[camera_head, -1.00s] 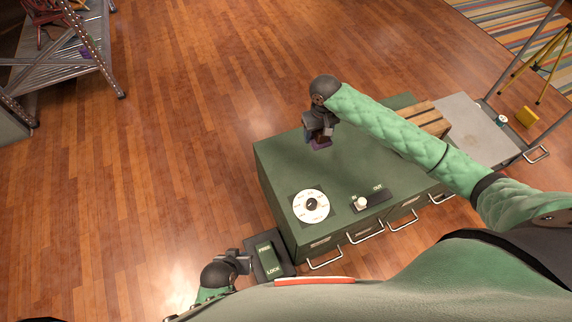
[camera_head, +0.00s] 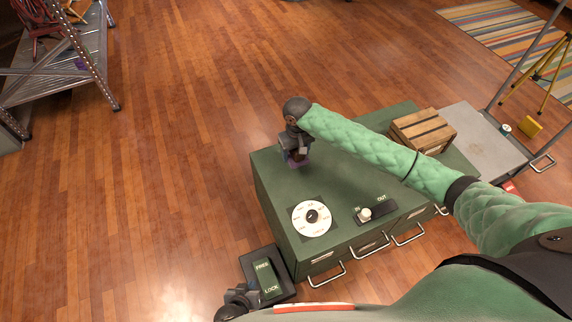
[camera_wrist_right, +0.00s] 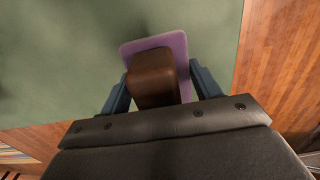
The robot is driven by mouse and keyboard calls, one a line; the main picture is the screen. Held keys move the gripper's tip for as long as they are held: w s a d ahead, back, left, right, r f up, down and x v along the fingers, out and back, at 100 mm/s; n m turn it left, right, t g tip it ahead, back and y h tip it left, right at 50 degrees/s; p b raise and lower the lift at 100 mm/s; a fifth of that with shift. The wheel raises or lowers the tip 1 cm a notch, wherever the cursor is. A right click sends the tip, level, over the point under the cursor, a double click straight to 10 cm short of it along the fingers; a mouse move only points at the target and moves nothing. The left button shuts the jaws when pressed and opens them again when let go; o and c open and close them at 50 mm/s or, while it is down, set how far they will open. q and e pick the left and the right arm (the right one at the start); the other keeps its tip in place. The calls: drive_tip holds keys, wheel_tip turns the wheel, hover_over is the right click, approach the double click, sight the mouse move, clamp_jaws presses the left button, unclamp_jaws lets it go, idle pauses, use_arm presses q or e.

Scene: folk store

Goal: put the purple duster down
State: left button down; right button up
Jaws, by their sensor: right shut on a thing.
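The purple duster (camera_head: 297,162) is at the far left corner of the green cabinet top (camera_head: 345,180). My right gripper (camera_head: 296,152) is shut on it from above. In the right wrist view the duster shows a brown grip (camera_wrist_right: 152,80) between my right gripper's two blue fingers (camera_wrist_right: 155,88) and a flat purple base (camera_wrist_right: 165,42) over the green top. Whether the base touches the top cannot be told. My left gripper (camera_head: 240,297) is at the bottom edge, next to the FREE/LOCK pedal, partly cut off; its fingers are not clear.
The cabinet top bears a white dial (camera_head: 312,218), an IN/OUT lever (camera_head: 366,214) and a wooden crate (camera_head: 423,130). A grey platform (camera_head: 470,135) adjoins on the right. A FREE/LOCK pedal box (camera_head: 266,278) stands at the near left. The middle of the top is clear.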

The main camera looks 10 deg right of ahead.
sight(286, 169)
drive_tip(key=a+f, duration=0.2)
drive_tip(key=a, duration=0.1)
drive_tip(key=shift+w+a, duration=0.1)
drive_tip(key=shift+a, duration=0.1)
drive_tip(key=shift+f+b, duration=0.5)
drive_tip(key=shift+f, duration=1.55)
drive_tip(key=o, duration=1)
drive_tip(key=shift+f, duration=0.1)
drive_tip(key=shift+o, duration=0.2)
